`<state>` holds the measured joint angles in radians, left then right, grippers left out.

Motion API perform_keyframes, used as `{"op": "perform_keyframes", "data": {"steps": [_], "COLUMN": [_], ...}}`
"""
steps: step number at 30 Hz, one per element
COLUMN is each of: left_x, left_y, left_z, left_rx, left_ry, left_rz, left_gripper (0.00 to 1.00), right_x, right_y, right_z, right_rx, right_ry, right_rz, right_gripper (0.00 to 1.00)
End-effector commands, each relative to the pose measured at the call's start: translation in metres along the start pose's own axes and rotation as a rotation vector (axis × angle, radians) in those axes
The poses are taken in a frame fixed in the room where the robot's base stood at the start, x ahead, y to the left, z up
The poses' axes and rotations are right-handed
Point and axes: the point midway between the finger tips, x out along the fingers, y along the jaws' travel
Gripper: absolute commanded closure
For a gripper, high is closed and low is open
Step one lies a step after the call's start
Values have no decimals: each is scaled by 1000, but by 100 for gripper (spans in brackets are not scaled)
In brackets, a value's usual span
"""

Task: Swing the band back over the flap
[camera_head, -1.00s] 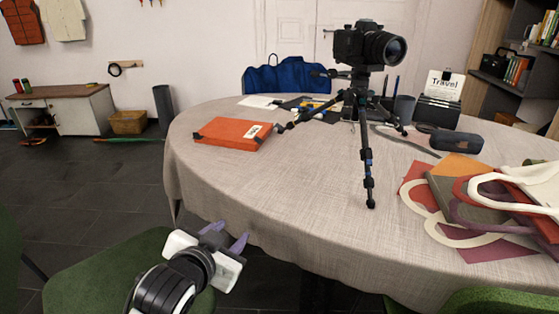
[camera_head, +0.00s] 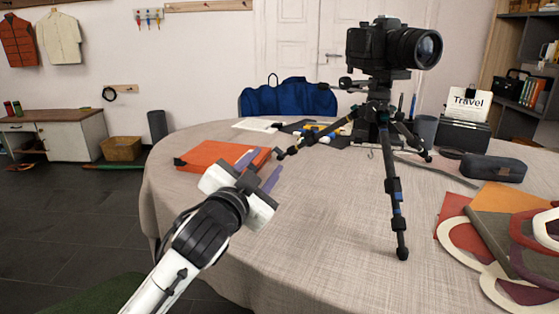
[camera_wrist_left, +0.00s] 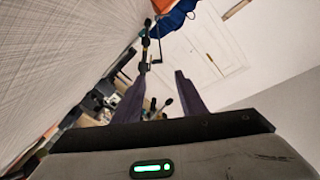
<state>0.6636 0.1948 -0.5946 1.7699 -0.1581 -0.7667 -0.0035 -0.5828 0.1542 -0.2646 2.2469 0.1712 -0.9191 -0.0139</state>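A flat orange case (camera_head: 208,156) lies on the left part of the round table, with dark corners; my left gripper partly covers its right side in the head view. I cannot make out a band or flap on it. My left gripper (camera_head: 260,167) is open and empty, its two purple fingers apart, in front of the case as seen from the head. I cannot tell how high it is. The fingers also show in the left wrist view (camera_wrist_left: 160,92), with nothing between them at the tips. My right gripper is not in view.
A camera (camera_head: 392,46) on a black tripod (camera_head: 393,190) stands right of the gripper, one leg reaching toward the case. A blue bag (camera_head: 288,98) is behind the table. A glasses case (camera_head: 492,167) and fabric pieces (camera_head: 500,230) lie right. The front tablecloth (camera_head: 310,235) is clear.

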Motion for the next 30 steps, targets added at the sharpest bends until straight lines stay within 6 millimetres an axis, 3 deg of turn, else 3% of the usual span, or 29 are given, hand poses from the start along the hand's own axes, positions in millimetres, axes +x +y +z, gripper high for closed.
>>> {"op": "perform_keyframes", "data": {"steps": [2,7,21,30], "left_x": [0,11,84,102], "left_y": [6,7,7,6], "left_z": [9,10,10,9], "left_rx": [0,0,0,-1], "left_ry": [1,0,-1,0], "left_rz": [0,-1,-1,0], "left_gripper": [62,62,62,62], "right_x": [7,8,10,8], "right_y": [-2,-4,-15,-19], "right_z": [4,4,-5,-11], "right_rx": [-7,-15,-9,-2], "right_ry": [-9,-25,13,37], "right_rz": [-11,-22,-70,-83], "right_gripper": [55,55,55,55]}}
